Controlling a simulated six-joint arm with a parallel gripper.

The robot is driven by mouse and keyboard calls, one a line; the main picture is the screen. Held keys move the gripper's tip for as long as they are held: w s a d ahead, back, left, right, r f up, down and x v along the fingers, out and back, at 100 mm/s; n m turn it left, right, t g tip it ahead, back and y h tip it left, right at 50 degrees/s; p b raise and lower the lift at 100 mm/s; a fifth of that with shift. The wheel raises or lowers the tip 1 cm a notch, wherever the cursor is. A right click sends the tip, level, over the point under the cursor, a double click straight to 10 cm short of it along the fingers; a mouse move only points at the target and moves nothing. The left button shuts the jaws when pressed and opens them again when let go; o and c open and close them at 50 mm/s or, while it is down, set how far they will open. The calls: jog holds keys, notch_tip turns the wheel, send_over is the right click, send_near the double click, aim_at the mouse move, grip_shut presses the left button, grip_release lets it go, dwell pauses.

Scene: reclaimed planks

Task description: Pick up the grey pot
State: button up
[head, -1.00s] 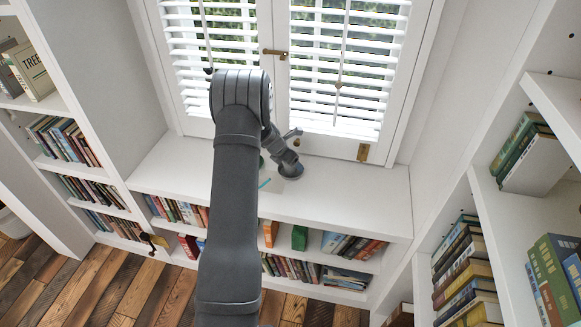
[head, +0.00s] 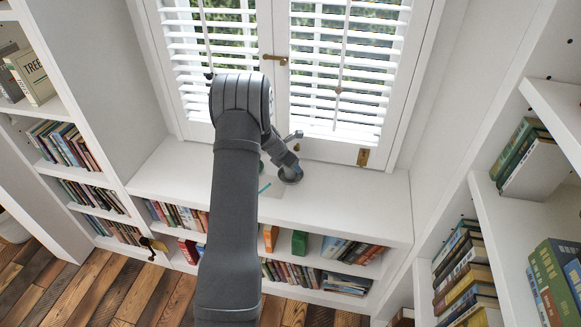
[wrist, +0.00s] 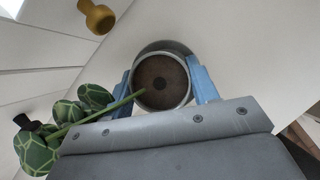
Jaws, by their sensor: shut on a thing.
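The grey pot (wrist: 161,49) shows in the wrist view from its open end, with a pale round rim and a brown inside with a darker middle. My gripper (wrist: 160,76) has its blue fingers on both sides of the pot and is shut on it. A green stem with dark-patterned green leaves (wrist: 40,153) runs from the pot's rim to the lower left. In the head view my gripper (head: 265,187) is over the white window shelf, mostly behind my arm. The pot is not clearly visible there, so I cannot tell whether it touches the shelf.
The white shelf top (head: 350,205) is clear to the right of my wrist. Shuttered windows (head: 340,70) stand close behind it. Bookcases (head: 560,160) flank both sides.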

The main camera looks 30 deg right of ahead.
notch_tip(320, 180, up, 3)
jog(key=shift+r, duration=0.1)
jog(key=s+d+r, duration=0.4)
jog(key=s+r, duration=0.6)
jog(key=s, duration=0.1)
dwell(0.4)
jog(key=w+a+f+n, duration=0.1)
jog(key=w+f, duration=0.2)
jog(key=w+a+f+n+t, duration=0.1)
jog(key=w+f, duration=0.2)
jog(key=w, duration=0.1)
jog(key=w+a+f+n, duration=0.1)
jog(key=w+f, duration=0.2)
jog(key=f, duration=0.1)
jog(key=shift+w+a+n+t+y, duration=0.3)
jog(key=shift+w+a+n+t, duration=0.05)
jog(key=shift+a+n+t, duration=0.05)
jog(key=shift+w+a+f, duration=0.1)
jog(key=shift+w+f, duration=0.05)
jog(key=shift+f, duration=1.6)
